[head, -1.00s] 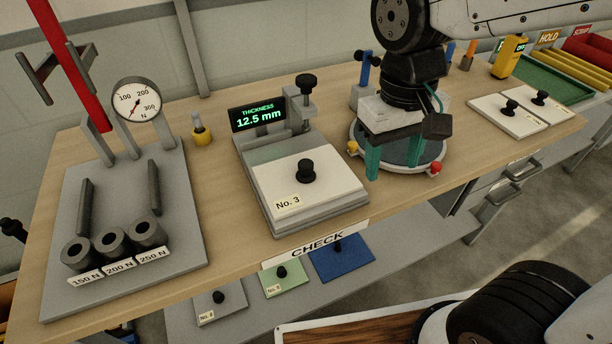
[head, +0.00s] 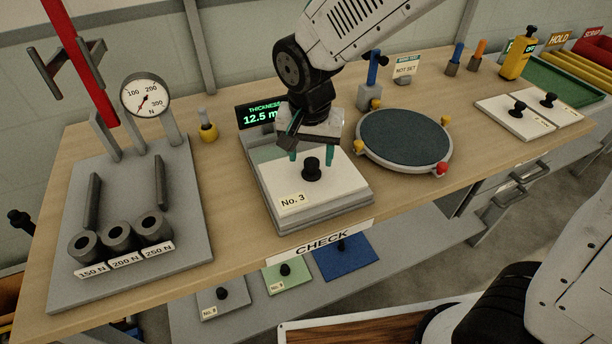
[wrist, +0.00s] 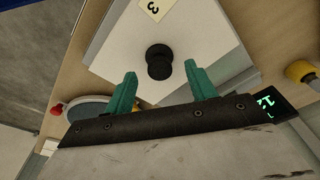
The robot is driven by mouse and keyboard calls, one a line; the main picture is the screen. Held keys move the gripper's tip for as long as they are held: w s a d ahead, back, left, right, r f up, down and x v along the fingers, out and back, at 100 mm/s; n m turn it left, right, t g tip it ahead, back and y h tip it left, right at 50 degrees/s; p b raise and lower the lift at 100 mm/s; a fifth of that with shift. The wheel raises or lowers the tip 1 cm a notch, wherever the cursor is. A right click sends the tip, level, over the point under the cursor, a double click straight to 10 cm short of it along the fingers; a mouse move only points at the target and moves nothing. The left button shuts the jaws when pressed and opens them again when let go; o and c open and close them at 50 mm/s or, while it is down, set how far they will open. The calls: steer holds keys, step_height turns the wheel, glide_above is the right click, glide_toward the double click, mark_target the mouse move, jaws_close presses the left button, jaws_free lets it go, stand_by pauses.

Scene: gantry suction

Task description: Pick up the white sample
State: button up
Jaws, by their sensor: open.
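The white sample (head: 291,197), labelled No. 3, lies flat on the grey thickness gauge (head: 331,213) in the head view. A black knob (head: 312,169) stands up from its middle. In the wrist view the white sample (wrist: 190,60) and its knob (wrist: 159,62) show ahead of the fingers. My gripper (head: 310,158) is over the sample near the knob, with its green fingers apart and empty. In the wrist view my gripper (wrist: 159,82) has one finger to each side of the knob's line, and the knob lies just beyond the tips. I see no contact with the knob.
The gauge's display (head: 259,116) is partly hidden behind my gripper. A round dark plate (head: 404,136) with coloured knobs is to the right. A force-test stand (head: 180,215) with several weights is to the left. Two more white plates (head: 513,119) lie at the far right.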

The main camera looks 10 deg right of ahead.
mark_target(312, 163)
steer(key=shift+w+d+f, duration=0.1)
steer(key=shift+w+f, duration=0.05)
steer(key=shift+f, duration=0.85)
steer(key=shift+w+d+f, duration=0.1)
steer(key=shift+f, duration=0.85)
jaws_close()
steer(key=shift+r, duration=0.1)
